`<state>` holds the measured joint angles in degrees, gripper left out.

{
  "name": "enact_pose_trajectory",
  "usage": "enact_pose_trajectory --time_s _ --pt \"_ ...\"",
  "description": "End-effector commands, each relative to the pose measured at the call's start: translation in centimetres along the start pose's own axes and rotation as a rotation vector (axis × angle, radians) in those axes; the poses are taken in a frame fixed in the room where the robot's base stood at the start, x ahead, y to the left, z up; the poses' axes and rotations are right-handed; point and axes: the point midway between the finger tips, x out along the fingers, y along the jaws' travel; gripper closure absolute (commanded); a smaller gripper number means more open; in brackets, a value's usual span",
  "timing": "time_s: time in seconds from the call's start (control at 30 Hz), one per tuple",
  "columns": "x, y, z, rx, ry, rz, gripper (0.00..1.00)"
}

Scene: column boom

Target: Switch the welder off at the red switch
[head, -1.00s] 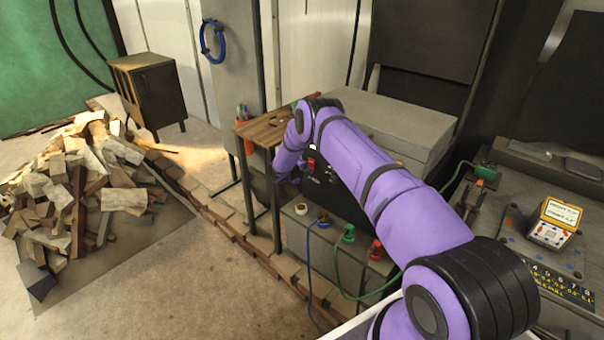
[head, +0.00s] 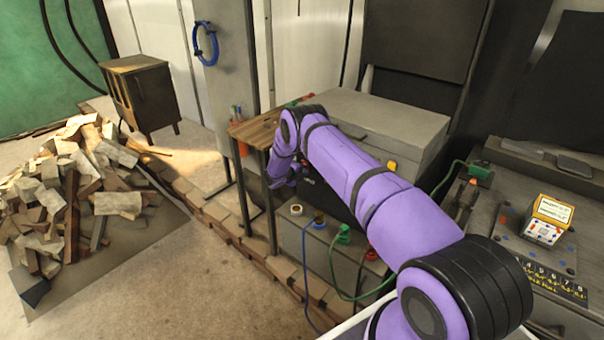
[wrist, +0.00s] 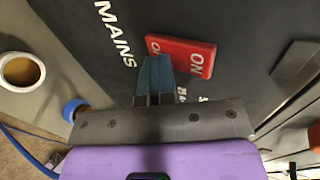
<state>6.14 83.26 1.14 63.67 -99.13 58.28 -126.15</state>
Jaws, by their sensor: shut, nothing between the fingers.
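The red switch (wrist: 182,54) is a rocker on a black panel (wrist: 110,65) marked MAINS in the wrist view. Its right end reads ON, and the lettering at its left end is partly covered by my fingertips. My gripper (wrist: 155,68) is shut and empty, with its tips over or against that left end; contact cannot be told for certain. In the head view the welder (head: 395,118) is a grey box with a dark front, partly behind my purple arm. My arm hides the red switch there.
A wooden table (head: 257,131) stands left of the welder. A lower grey box (head: 318,246) carries blue, green and red cable plugs. A pile of wood (head: 85,190) lies at left. A yellow meter (head: 550,212) sits on the bench at right.

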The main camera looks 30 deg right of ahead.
Motion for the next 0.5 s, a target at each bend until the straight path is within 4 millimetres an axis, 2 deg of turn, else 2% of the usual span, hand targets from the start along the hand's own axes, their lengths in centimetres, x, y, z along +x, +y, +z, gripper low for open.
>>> enact_pose_trajectory --time_s 0.3,0.5 --pt "-0.5 -1.4 0.1 0.003 -0.001 -0.003 1.00" --pt "-0.5 -1.6 0.0 0.003 0.000 -0.003 1.00"
